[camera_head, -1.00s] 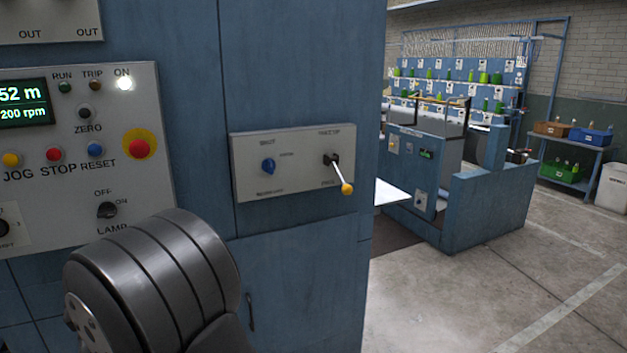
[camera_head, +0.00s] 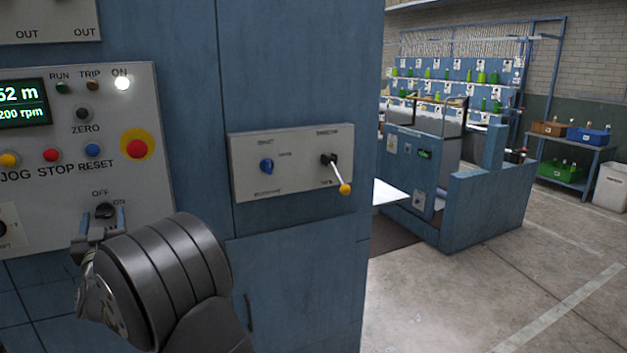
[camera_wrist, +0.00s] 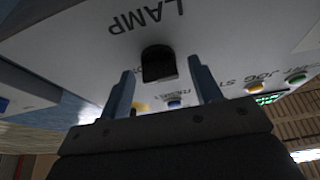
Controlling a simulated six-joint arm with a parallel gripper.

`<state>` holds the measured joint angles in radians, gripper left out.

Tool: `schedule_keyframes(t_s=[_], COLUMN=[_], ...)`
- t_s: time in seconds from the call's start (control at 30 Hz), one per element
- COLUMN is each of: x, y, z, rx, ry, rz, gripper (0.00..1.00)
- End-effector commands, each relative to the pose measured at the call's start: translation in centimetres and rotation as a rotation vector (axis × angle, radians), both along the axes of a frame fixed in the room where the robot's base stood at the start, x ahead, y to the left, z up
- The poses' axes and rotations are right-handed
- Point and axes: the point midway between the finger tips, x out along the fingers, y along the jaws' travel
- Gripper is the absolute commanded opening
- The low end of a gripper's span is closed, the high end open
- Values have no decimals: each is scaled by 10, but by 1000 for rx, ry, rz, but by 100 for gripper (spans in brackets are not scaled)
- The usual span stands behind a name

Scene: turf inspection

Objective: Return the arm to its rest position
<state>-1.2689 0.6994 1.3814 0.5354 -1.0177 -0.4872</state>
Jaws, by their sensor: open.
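My gripper (camera_head: 102,222) shows in the head view at the lower left, in front of the control panel (camera_head: 150,195) and just below the black lamp knob (camera_head: 104,211). In the wrist view my gripper's two blue-grey fingers (camera_wrist: 161,88) stand apart with nothing between them. The lamp knob (camera_wrist: 158,64) appears beyond and between the fingertips there; whether they touch it I cannot tell. The lit green display (camera_head: 22,103) reads a figure ending in 52 m and 200 rpm.
A red mushroom button (camera_head: 137,144) sits above the gripper on the panel. To the right, a small panel (camera_head: 291,161) carries a blue knob (camera_head: 266,165) and a yellow-tipped lever (camera_head: 344,188) that sticks out. Open floor (camera_head: 470,300) lies at the right.

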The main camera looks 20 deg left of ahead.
Motion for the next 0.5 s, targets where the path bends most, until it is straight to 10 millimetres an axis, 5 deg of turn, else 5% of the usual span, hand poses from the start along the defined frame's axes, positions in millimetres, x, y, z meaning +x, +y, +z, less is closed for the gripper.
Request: schedule_keyframes(t_s=[0.5], x=[-1], y=[-9], z=[-1], rx=[-428], ry=[-427], rz=[2], gripper=[58])
